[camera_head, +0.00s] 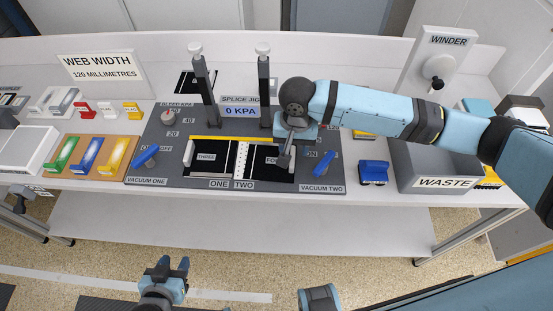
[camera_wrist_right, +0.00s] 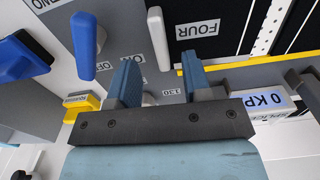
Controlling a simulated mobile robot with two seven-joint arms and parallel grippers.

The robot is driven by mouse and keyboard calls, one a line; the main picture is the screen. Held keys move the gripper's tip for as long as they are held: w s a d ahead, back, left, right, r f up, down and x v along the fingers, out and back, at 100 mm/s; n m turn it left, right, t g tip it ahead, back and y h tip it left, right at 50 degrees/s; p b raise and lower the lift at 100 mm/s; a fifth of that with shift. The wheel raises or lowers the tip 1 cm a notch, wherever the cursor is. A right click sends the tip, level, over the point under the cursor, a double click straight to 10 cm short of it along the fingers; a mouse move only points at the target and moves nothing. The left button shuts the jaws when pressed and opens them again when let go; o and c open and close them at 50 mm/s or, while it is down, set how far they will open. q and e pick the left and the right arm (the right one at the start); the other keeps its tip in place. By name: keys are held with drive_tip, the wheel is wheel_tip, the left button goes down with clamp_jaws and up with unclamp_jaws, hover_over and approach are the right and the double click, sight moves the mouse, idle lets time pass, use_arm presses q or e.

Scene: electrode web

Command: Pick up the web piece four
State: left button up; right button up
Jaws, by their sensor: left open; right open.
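Web piece four (camera_head: 266,173) is a flat black strip with a white FOUR label, lying on the right half of the grey splice jig. My right gripper (camera_head: 286,158) is over its right part and hides part of the label. In the right wrist view the black piece (camera_wrist_right: 212,48) and its label lie beyond the open, empty fingers (camera_wrist_right: 161,80); I cannot tell how high they are above it. A white bar (camera_wrist_right: 157,35) stands beside the piece's end. My left gripper (camera_head: 171,266) is open and empty, in front of the table and well away from the jig.
Web piece three (camera_head: 207,167) lies to the left, past a white perforated strip (camera_head: 241,160). Two dark posts (camera_head: 205,92) stand behind. Blue vacuum levers (camera_head: 146,156) flank the jig. A blue object (camera_head: 374,172) and the waste bin (camera_head: 407,179) are at right.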

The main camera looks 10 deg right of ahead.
sight(293, 157)
wheel_tip(293, 157, down, 5)
drive_tip(key=shift+s+r, duration=0.1)
drive_tip(key=shift+r, duration=0.1)
drive_tip(key=shift+c, duration=0.3)
clamp_jaws()
drive_tip(key=shift+r, duration=0.2)
